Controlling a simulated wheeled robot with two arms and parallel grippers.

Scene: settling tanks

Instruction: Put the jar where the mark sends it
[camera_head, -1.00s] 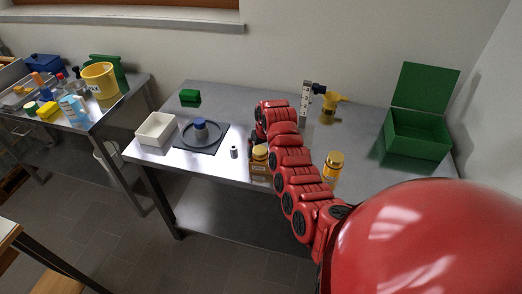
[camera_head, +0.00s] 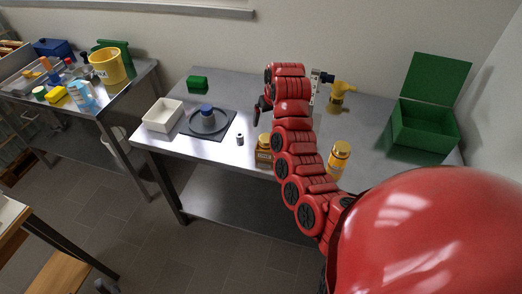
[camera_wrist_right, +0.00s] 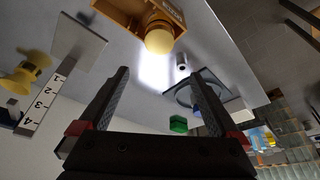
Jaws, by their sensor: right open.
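In the right wrist view a yellow lid (camera_wrist_right: 158,38) sits against an orange-brown body with unreadable dark lettering. I cannot tell which one the task means, nor read a mark. My right gripper (camera_wrist_right: 165,75) is open and empty, its two dark fingers spread. In the head view it (camera_head: 261,108) is above the table, left of the arm. My left gripper is not in view.
A white tray (camera_head: 151,121), a dark round dish (camera_head: 220,123) with a blue-topped object, a small cylinder (camera_head: 240,139) and a green block (camera_head: 197,84) are left. A numbered post (camera_wrist_right: 48,99), yellow fixture (camera_head: 341,89) and open green box (camera_head: 424,139) are behind and right.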

